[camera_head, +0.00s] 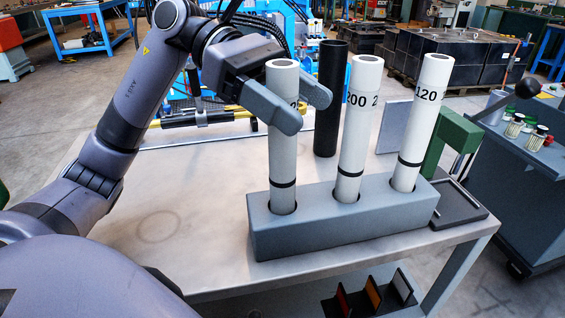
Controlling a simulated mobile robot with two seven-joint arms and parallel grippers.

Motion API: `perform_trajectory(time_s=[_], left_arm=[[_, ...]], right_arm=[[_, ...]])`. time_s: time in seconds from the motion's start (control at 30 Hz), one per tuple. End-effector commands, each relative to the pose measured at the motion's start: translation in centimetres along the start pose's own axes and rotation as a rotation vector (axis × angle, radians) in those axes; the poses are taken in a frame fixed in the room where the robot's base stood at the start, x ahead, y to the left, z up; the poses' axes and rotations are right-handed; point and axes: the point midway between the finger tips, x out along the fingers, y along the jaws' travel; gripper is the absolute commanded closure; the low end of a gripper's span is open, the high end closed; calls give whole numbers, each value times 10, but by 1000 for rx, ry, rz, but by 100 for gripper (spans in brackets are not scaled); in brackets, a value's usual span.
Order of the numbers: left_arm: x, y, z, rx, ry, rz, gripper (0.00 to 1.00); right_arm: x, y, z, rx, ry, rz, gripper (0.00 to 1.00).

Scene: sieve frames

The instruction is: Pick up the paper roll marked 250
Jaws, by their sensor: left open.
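Three white paper rolls stand in a grey holder (330,232) on the table. The middle roll (352,140) is marked 200 and the right roll (417,130) is marked 120. My right gripper is out of view.
A black cylinder (329,110) stands behind the holder, between the left and middle rolls. A green block (455,133) and a dark tray (458,207) are at the right. The table's (190,225) left part is bare. Coloured plates (373,293) stand below its front edge.

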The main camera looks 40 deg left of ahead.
Motion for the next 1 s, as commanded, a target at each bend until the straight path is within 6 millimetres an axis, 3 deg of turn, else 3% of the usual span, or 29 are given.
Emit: perform_trajectory(time_s=[0.13, 0.33, 0.73, 1.0], left_arm=[[0, 0, 0, 0, 0, 0, 35], [0, 0, 0, 0, 0, 0, 100], [-3, 0, 4, 2, -2, 1, 100], [-12, 0, 27, 3, -2, 1, 100]], right_arm=[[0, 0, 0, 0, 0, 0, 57], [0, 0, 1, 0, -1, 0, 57], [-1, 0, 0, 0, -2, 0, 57], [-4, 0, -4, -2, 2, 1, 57]])
